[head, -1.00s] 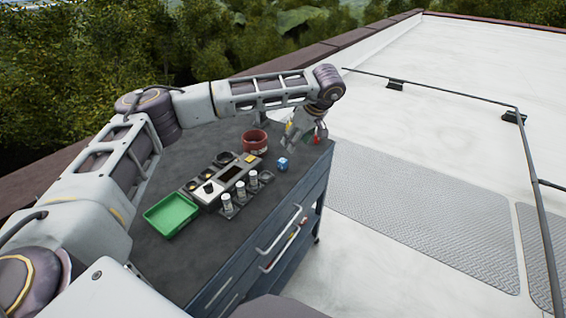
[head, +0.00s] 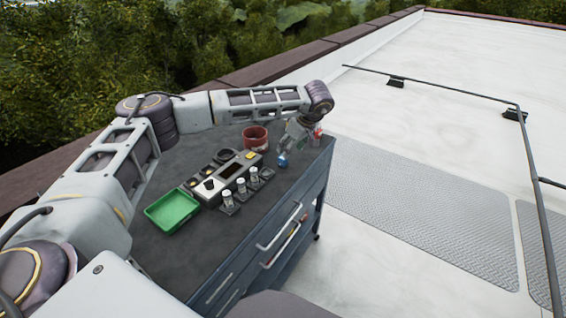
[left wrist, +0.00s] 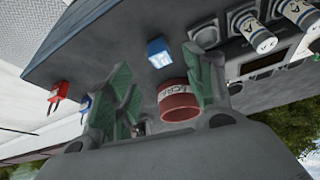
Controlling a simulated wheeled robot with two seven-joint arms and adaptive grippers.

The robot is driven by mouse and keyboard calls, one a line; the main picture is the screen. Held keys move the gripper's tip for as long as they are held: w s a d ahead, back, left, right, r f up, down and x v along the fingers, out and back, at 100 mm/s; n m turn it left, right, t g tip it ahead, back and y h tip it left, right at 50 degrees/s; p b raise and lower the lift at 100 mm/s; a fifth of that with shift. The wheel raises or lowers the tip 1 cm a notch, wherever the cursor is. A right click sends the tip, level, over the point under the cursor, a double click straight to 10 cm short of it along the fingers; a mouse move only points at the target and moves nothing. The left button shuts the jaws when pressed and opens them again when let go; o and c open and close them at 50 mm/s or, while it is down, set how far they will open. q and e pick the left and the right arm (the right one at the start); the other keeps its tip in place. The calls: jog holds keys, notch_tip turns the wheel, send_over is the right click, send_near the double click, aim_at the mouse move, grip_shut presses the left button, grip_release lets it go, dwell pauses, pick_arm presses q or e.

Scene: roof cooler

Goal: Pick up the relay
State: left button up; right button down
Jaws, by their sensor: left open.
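The relay, a small blue block (head: 282,162), stands on the dark cart top near its front edge. It also shows in the left wrist view (left wrist: 159,53), between and beyond the fingertips. My left gripper (head: 284,152) points down right above the relay in the head view and partly covers it. In the left wrist view its two green-padded fingers (left wrist: 156,68) are spread apart with nothing between the pads. I cannot tell whether a fingertip touches the relay. My right gripper is not in view.
A red screw cup (head: 255,139) stands behind the relay. A grey panel (head: 232,180) with several white cylinders and a green tray (head: 172,210) lie to the left.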

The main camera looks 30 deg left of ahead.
pick_arm(q)
jog(key=shift+x, duration=1.15)
jog(key=shift+a+x, duration=0.2)
jog(key=shift+x, duration=2.45)
jog(key=shift+w+r, duration=0.1)
grip_shut()
jog(key=shift+r, duration=0.1)
notch_tip(320, 180, up, 10)
